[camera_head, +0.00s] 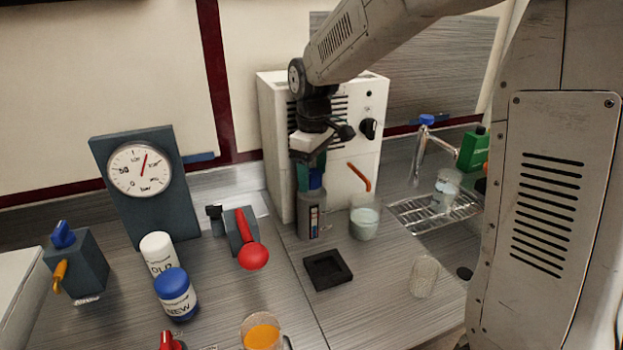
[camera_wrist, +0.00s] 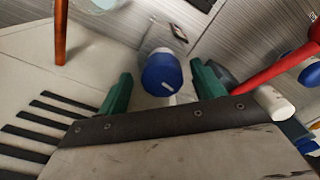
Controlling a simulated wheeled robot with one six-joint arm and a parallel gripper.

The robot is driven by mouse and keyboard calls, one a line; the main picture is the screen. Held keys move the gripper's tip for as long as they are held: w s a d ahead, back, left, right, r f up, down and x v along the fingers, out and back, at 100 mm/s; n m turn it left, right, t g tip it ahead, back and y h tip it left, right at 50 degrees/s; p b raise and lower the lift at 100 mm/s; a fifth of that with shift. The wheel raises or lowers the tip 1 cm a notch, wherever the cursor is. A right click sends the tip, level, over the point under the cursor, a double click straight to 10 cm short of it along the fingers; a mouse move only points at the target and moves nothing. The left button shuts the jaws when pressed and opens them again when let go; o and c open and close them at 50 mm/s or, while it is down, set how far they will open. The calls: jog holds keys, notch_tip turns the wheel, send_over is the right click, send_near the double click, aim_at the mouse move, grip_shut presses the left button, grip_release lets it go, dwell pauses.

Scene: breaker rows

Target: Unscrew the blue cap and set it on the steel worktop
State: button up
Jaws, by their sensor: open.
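A grey bottle (camera_head: 310,217) with a striped label stands upright on the steel worktop (camera_head: 285,315), in front of the white machine. Its blue cap (camera_head: 316,179) is on top, partly hidden by my gripper in the head view. My gripper (camera_head: 311,174) points down over the bottle, its green fingers on either side of the cap. In the wrist view the blue cap (camera_wrist: 161,75) lies between the two open fingers (camera_wrist: 163,90), with a gap on each side. I hold nothing. Whether the fingertips are level with the cap is hard to tell.
The white machine (camera_head: 270,150) with an orange lever (camera_head: 359,176) is close behind. A red-handled lever (camera_head: 247,245), a blue-lidded jar (camera_head: 176,295) and a white jar (camera_head: 158,252) stand left. A beaker (camera_head: 364,220) stands right. A black square tray (camera_head: 327,270) lies in front; worktop around it is clear.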

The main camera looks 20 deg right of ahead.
jog(key=shift+w+d+m, duration=0.1)
jog(key=shift+w+m, duration=0.1)
jog(key=shift+m, duration=0.6)
jog(key=shift+s+a+m, duration=0.1)
jog(key=shift+a+m, duration=0.15)
jog(key=shift+m, duration=0.65)
jog(key=shift+s, duration=0.2)
jog(key=c, duration=1)
jog(key=n, duration=0.4)
jog(key=shift+n, duration=0.3)
